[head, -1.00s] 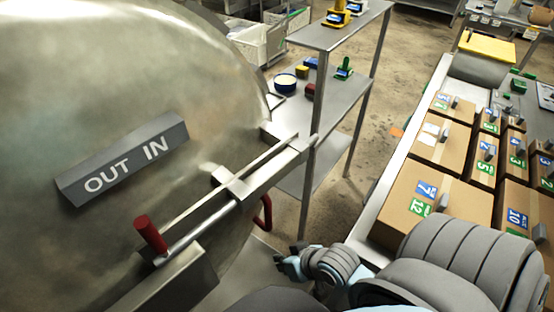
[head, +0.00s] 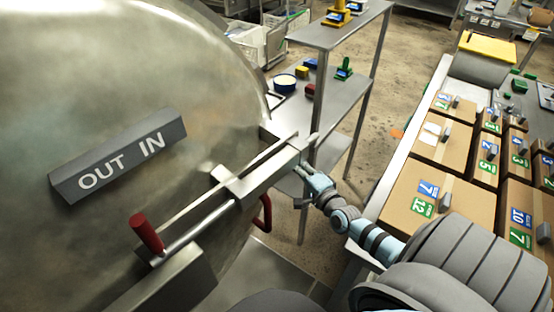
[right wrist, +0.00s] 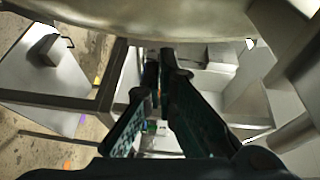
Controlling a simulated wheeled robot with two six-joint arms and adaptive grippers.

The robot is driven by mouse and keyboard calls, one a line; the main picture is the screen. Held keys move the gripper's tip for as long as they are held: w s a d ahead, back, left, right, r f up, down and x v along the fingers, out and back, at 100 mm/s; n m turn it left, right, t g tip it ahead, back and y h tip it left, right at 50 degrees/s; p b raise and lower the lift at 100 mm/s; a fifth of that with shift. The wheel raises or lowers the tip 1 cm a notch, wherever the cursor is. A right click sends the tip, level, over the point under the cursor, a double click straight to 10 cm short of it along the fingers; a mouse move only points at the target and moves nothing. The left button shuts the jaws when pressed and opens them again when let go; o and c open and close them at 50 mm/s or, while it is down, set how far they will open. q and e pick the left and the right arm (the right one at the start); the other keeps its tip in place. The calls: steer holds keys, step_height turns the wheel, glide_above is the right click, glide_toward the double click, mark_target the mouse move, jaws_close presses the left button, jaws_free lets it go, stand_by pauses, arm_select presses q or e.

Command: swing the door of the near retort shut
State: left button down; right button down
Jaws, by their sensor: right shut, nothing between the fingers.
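The near retort's door (head: 110,90) is a large domed metal disc filling the left of the head view, with an "OUT IN" plate on it. A metal latch bar (head: 240,185) crosses its lower right, with a red handle (head: 147,233) at its lower end. My right gripper (head: 303,168) is shut and empty beside the bar's right end; I cannot tell whether it touches. In the right wrist view its fingers (right wrist: 163,65) point towards a rounded metal edge (right wrist: 170,22). My left gripper is not in view.
A metal shelf rack (head: 340,95) with small coloured items stands just behind the bar's right end. A bench with several cardboard boxes (head: 430,200) runs along the right. Bare floor (head: 395,110) lies between them.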

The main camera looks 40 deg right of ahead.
steer(key=w, duration=0.2)
steer(key=w+a+b, duration=0.1)
steer(key=w, duration=0.2)
steer(key=w+f, duration=0.1)
steer(key=w, duration=0.1)
steer(key=shift+w+a, duration=0.15)
steer(key=shift+a, duration=0.25)
steer(key=shift+d+b, duration=0.1)
steer(key=shift+b, duration=0.2)
